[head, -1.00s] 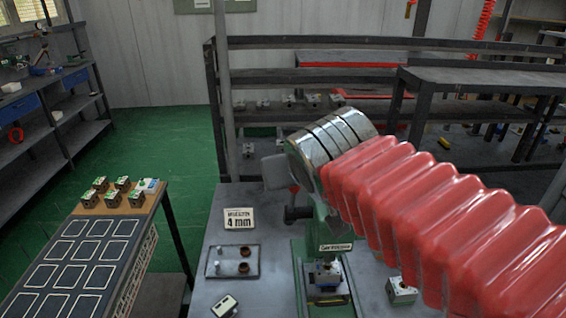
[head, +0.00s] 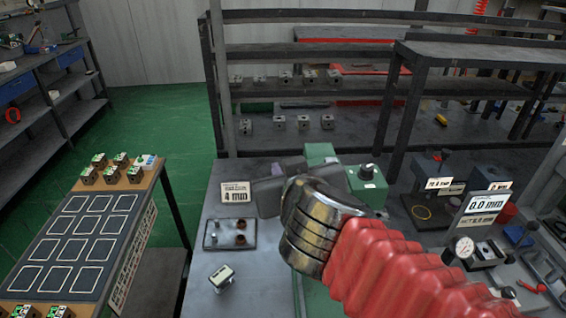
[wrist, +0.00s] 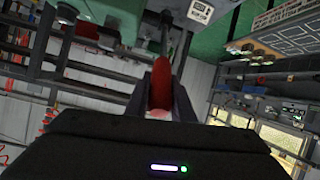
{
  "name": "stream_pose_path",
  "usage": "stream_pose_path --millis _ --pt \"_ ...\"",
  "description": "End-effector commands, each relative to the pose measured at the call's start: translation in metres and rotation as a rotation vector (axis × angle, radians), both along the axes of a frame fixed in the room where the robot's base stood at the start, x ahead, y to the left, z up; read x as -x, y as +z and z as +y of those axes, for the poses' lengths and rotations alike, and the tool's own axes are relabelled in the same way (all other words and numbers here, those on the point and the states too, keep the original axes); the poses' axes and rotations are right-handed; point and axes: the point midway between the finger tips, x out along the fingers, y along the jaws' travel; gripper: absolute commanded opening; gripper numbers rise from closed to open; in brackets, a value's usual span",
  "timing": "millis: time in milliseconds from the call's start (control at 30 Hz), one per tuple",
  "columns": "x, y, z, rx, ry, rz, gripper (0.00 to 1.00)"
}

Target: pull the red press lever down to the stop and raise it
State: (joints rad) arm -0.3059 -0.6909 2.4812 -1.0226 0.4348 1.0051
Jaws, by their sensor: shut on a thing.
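The green press (head: 320,153) stands on the grey bench, largely hidden behind my chrome wrist and red arm sleeve in the head view. My gripper (head: 266,196) is at the press's left side, beside the 4 mm sign. In the wrist view the red lever grip (wrist: 161,84) sits between the two dark fingers of my gripper (wrist: 160,92), which is shut on it. A dark rod runs from the red grip toward the press body. In the head view the lever grip is hidden, and the press's lower part is covered by my arm.
A 4 mm sign (head: 237,192), a tray (head: 230,234) with small parts and a loose valve block (head: 222,277) lie left of the press. A dial gauge (head: 461,248) and displays stand right. A marked table (head: 127,225) is at the left; shelves stand behind.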

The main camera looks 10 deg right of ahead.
Motion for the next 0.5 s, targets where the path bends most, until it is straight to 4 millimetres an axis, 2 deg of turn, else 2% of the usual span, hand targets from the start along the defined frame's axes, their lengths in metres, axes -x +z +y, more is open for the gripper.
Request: stream_pose_path --millis 500 --pt "0.008 -0.0079 -0.0023 0.01 -0.011 -0.056 0.0"
